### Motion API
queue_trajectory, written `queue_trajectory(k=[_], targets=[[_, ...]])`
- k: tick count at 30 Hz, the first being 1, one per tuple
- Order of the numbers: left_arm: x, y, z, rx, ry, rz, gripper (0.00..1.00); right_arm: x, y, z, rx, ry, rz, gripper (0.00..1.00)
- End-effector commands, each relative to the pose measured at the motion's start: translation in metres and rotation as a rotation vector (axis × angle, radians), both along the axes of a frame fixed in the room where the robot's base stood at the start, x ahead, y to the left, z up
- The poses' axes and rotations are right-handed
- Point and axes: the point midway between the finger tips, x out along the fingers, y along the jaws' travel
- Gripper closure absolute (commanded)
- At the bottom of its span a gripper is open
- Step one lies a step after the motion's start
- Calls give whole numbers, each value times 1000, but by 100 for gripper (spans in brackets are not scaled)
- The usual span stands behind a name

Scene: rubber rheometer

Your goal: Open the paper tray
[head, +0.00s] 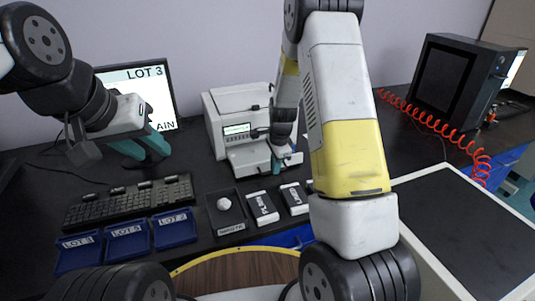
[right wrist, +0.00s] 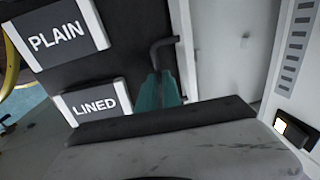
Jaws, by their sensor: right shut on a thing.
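The white printer (head: 243,108) stands at the back middle of the dark bench in the head view. Its lower front part (head: 247,160), where the paper tray appears to be, is partly hidden by my right gripper (head: 283,160). In the right wrist view, the teal fingers of my right gripper (right wrist: 158,92) are shut on a black bent handle (right wrist: 163,44) beside the pale printer body (right wrist: 225,50). I cannot tell how far the tray is pulled out. My left gripper (head: 143,149) hangs empty above the keyboard, in front of the monitor; its finger gap is unclear.
PLAIN (head: 262,208) and LINED (head: 294,198) packs lie in front of the printer, next to a dark tray (head: 225,221) with a white lump. A keyboard (head: 130,202) and blue LOT trays (head: 127,241) are at the left. A red coiled hose (head: 440,124) runs at the right.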

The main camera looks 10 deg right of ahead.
Motion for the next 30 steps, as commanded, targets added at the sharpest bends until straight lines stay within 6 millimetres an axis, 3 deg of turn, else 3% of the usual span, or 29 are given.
queue_trajectory(k=[1, 3, 5, 16, 30], targets=[[0, 0, 0, 0, 0, 0, 64, 1, 1, 1, 0, -2, 1, 100], [0, 0, 0, 0, 0, 0, 64, 1, 1, 1, 0, -2, 1, 79], [0, 0, 0, 0, 0, 0, 64, 1, 1, 0, 0, -2, 1, 69], [0, 0, 0, 0, 0, 0, 64, 0, 0, 5, 0, -2, 0, 69], [0, 0, 0, 0, 0, 0, 64, -12, -2, 72, 0, -3, 1, 69]])
